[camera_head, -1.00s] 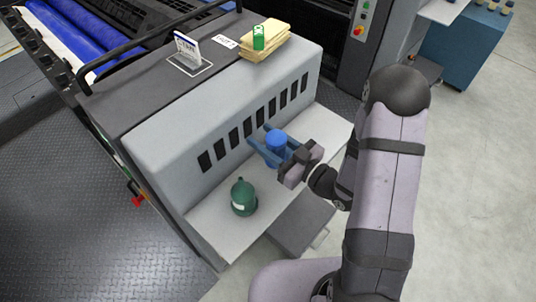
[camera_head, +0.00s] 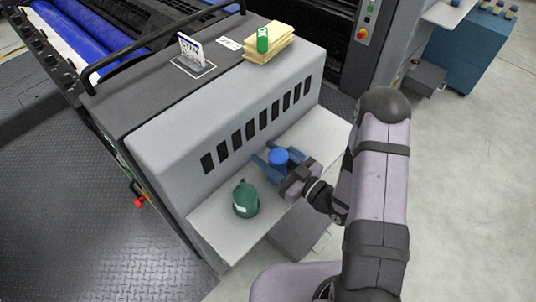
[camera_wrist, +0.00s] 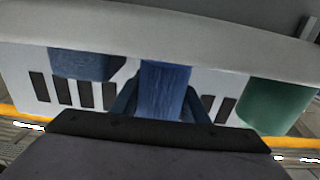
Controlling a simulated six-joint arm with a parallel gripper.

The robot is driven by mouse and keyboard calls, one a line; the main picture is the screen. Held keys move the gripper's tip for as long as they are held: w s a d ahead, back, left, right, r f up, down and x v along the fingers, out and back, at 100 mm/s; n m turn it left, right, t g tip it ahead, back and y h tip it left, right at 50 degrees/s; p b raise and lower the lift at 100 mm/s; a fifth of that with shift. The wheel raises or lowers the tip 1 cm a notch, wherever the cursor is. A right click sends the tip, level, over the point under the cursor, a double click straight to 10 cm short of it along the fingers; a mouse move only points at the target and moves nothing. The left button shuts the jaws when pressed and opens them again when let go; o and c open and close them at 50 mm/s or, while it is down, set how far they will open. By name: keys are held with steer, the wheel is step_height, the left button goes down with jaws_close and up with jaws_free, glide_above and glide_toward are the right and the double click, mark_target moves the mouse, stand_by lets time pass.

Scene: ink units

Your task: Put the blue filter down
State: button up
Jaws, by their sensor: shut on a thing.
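The blue filter (camera_head: 278,157) is upright between the two blue fingers of my gripper (camera_head: 277,164), over the pale shelf (camera_head: 225,232) along the machine's front. My gripper is shut on it. The filter also shows in the wrist view (camera_wrist: 165,88), between the fingers, with its end at the shelf's edge line. I cannot tell whether it touches the shelf. The fingers hide its lower part in the head view.
A green bottle (camera_head: 245,198) stands on the shelf to the left of the filter. Another dark blue thing (camera_wrist: 85,64) shows in the wrist view. The slotted machine front (camera_head: 235,145) rises behind. Yellow pads (camera_head: 270,48) lie on top.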

mark_target(286, 168)
steer(key=shift+f, duration=0.15)
steer(key=o, duration=1.1)
steer(key=shift+o, duration=0.2)
steer(key=shift+r, duration=0.25)
steer(key=shift+s+d+f, duration=0.15)
steer(key=shift+s+d, duration=0.05)
steer(key=shift+d, duration=0.05)
steer(key=b+v, duration=0.2)
steer(key=v, duration=0.8)
steer(key=shift+b, duration=0.35)
steer(key=shift+o, duration=0.5)
steer(key=shift+s+d, duration=0.45)
steer(key=shift+s, duration=0.1)
